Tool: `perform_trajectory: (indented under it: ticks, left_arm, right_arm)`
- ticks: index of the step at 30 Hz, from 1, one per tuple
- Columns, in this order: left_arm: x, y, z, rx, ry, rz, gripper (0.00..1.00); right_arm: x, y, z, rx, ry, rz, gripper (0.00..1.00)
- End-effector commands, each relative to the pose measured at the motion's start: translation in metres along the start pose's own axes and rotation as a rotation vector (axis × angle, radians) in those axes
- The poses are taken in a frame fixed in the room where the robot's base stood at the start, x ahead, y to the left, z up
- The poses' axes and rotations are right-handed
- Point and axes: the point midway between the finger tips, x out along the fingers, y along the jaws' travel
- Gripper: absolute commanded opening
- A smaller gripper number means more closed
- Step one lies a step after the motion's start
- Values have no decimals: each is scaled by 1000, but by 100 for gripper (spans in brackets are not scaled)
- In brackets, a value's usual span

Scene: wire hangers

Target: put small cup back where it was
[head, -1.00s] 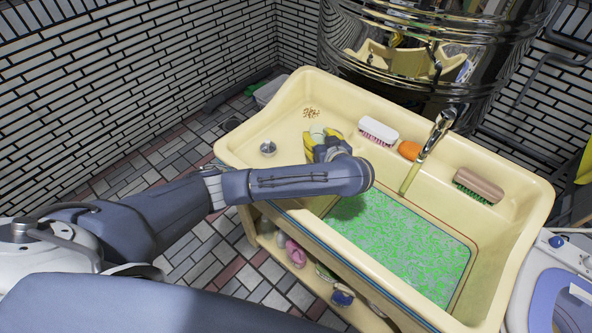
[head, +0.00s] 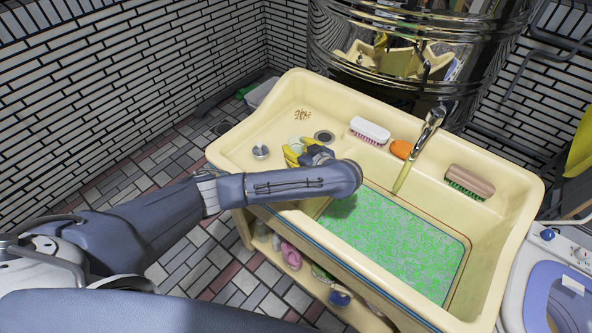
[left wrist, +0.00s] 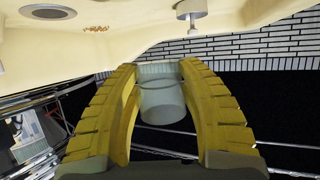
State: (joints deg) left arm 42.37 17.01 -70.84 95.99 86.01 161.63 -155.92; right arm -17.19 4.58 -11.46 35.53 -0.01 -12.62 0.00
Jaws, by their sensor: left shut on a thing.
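The small cup is a pale, translucent cup (left wrist: 162,98), standing between the yellow fingers in the left wrist view. In the head view only a pale bit of it (head: 297,147) shows at the fingers. My left gripper (head: 300,153) is shut on the cup over the left ledge of the cream sink (head: 236,146). It also shows in the left wrist view (left wrist: 160,70), with one finger on each side of the cup. I cannot tell whether the cup touches the ledge. My right gripper is not in view.
A round drain (head: 324,137) lies just beyond the gripper, and a small metal knob (head: 260,152) stands to its left. A white brush (head: 369,130), orange soap (head: 401,149), tap (head: 430,128) and brown brush (head: 469,182) line the back ledge. The basin holds a green-patterned mat (head: 390,240).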

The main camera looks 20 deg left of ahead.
Motion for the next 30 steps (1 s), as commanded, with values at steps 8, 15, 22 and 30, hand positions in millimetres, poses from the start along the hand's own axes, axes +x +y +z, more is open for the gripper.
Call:
perform_trajectory:
  ticks: [8, 15, 22, 30]
  left_arm:
    - [11, 1, 24, 2, 4, 2, 10]
    - [18, -1, 39, 1, 4, -3, 10]
    - [21, -1, 48, 1, 3, -4, 10]
    - [31, -2, 73, 2, 2, -5, 10]
  right_arm:
    - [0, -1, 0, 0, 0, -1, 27]
    - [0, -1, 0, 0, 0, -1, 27]
    - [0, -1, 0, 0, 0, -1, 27]
    - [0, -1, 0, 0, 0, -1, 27]
